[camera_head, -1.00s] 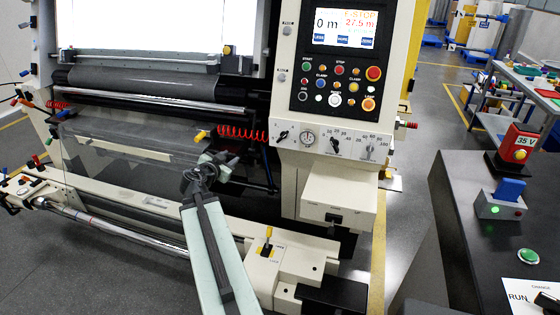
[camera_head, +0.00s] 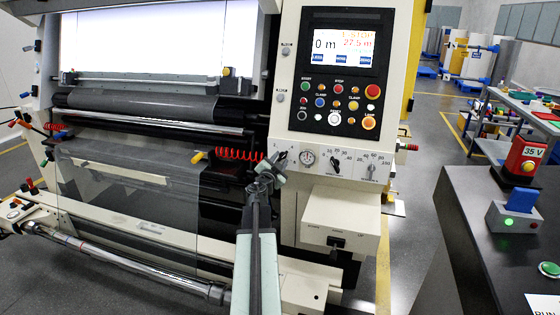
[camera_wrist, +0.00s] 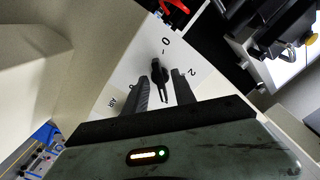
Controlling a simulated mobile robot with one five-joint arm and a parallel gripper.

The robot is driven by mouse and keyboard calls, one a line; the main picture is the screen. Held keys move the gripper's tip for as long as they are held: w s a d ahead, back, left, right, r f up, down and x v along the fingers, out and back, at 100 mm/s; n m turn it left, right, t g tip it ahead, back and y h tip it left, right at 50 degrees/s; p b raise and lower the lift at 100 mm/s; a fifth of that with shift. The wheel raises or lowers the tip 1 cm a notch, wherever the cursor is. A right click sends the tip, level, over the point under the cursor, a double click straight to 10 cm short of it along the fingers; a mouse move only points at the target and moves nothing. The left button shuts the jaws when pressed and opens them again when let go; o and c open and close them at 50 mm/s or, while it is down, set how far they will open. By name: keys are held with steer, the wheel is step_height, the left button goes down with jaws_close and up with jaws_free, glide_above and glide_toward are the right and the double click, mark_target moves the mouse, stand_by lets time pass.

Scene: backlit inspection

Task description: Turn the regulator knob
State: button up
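The regulator knob is a small black pointer knob (camera_wrist: 158,70) on a white scale plate, seen in the wrist view with the marks 0, 2 and 6 around it. It sits between the tips of my gripper (camera_wrist: 162,80), whose two dark fingers are apart, with a visible gap on each side of the knob. In the head view my gripper (camera_head: 272,168) is up at the left end of the cream control strip (camera_head: 350,158), left of the round gauge (camera_head: 307,158). It partly hides the knob there.
Two other knobs (camera_head: 336,162) (camera_head: 371,167) sit right of the gauge. The button panel (camera_head: 338,105) with a screen is above. A cream box (camera_head: 340,215) juts out below. A red coiled hose (camera_head: 238,154) lies left of my gripper. A dark table (camera_head: 480,215) stands at right.

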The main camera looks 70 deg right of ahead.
steer(key=shift+d, duration=0.35)
jaws_close()
